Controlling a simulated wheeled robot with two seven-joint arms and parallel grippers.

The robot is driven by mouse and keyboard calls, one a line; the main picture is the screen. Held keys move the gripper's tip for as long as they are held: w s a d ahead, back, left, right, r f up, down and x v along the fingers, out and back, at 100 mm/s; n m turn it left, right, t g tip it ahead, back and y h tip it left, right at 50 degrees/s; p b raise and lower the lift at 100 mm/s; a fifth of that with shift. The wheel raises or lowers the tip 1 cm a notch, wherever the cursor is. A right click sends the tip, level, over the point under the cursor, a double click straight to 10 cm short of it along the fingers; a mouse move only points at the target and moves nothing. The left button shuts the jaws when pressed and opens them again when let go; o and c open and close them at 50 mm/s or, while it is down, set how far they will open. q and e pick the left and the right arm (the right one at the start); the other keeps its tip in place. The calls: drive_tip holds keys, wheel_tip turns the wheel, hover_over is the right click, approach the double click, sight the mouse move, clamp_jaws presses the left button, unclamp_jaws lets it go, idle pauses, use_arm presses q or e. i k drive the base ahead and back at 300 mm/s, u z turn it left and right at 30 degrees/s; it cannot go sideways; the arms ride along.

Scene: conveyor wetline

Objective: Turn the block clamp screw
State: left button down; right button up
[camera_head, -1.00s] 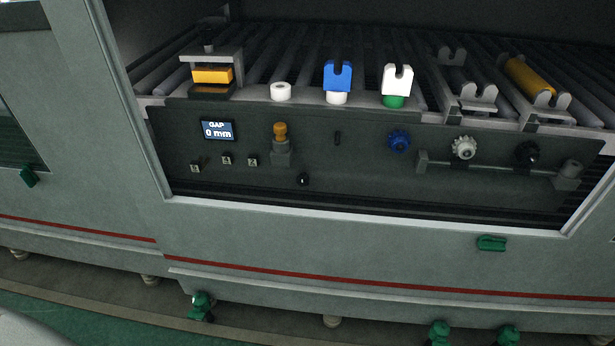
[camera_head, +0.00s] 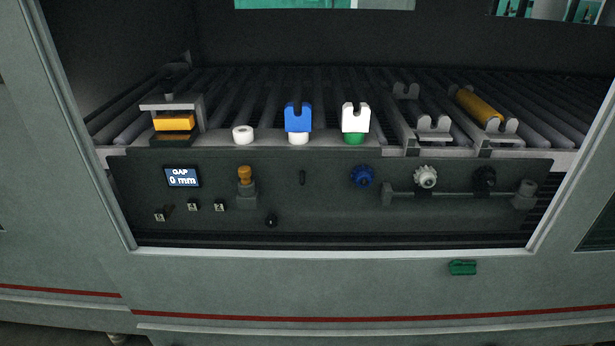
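The block clamp (camera_head: 199,106) stands at the left end of the panel top in the head view. It is a grey frame around a yellow block (camera_head: 174,122). A dark screw (camera_head: 178,68) shows above the frame, hard to make out against the dark rollers. A small display (camera_head: 182,177) below the clamp reads "GAP 0 mm". Neither of my grippers shows in this view.
On the ledge stand a white ring (camera_head: 243,134), a blue fork block (camera_head: 298,117) and a white fork block (camera_head: 356,117). A yellow roller (camera_head: 478,107) rests in brackets at right. The panel (camera_head: 330,215) carries an orange knob (camera_head: 245,174) and gears. Cabinet walls frame the opening.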

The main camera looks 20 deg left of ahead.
sight(271, 221)
drive_tip(key=u, duration=2)
drive_tip(key=k, duration=0.8)
drive_tip(key=z, duration=1.4)
drive_tip(key=i, duration=0.5)
drive_tip(key=u, duration=0.05)
